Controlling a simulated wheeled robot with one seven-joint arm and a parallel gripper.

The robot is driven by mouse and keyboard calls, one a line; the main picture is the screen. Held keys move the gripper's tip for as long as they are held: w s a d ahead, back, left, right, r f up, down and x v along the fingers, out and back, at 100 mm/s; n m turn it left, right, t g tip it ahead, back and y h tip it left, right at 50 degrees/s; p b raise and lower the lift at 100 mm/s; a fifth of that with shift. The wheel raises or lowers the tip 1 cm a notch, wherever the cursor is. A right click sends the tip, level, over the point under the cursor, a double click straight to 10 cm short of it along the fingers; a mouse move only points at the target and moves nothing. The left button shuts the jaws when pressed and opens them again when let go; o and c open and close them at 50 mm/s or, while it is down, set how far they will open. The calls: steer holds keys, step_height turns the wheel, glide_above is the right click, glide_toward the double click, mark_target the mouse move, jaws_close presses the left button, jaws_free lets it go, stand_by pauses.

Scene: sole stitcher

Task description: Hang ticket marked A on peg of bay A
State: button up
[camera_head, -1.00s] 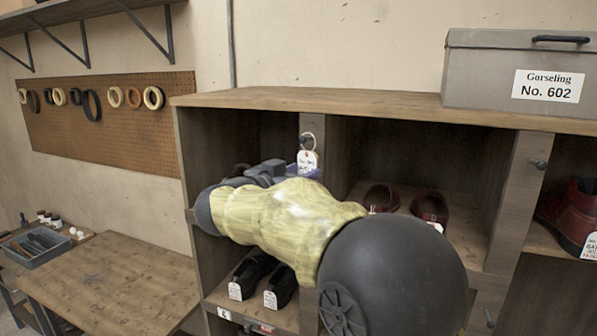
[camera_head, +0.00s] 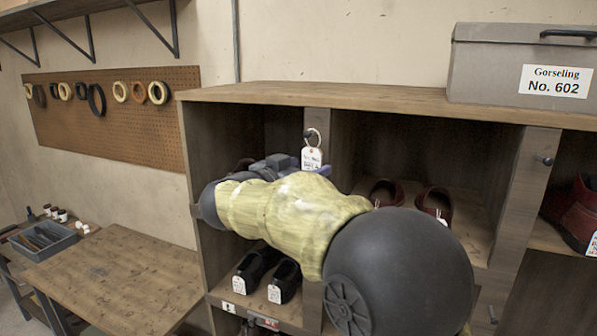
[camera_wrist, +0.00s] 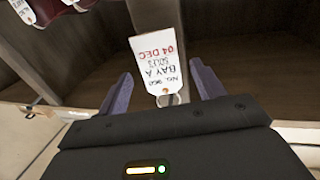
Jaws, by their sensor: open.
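The white ticket (camera_head: 312,158) hangs by its ring from a peg (camera_head: 309,134) on the front of a shelf upright in the head view. My gripper (camera_wrist: 162,70) is open, with one purple finger on each side of the ticket and a gap to both. In the head view my arm hides part of the gripper and the lower shelf front.
Tagged dark red shoes (camera_head: 434,203) and black shoes (camera_head: 285,280) stand in the cubbies around my arm. Another peg (camera_head: 545,160) is on the upright to the right. A grey box (camera_head: 500,75) sits on the shelf top. A wooden table (camera_head: 110,280) stands at left.

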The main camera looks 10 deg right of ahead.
steer(key=shift+s+a+f+b, duration=0.1)
steer(key=shift+s+a+b, duration=0.2)
steer(key=shift+a, duration=0.2)
steer(key=b+v, duration=0.5)
steer(key=v, duration=1.1)
steer(key=shift+b, duration=0.35)
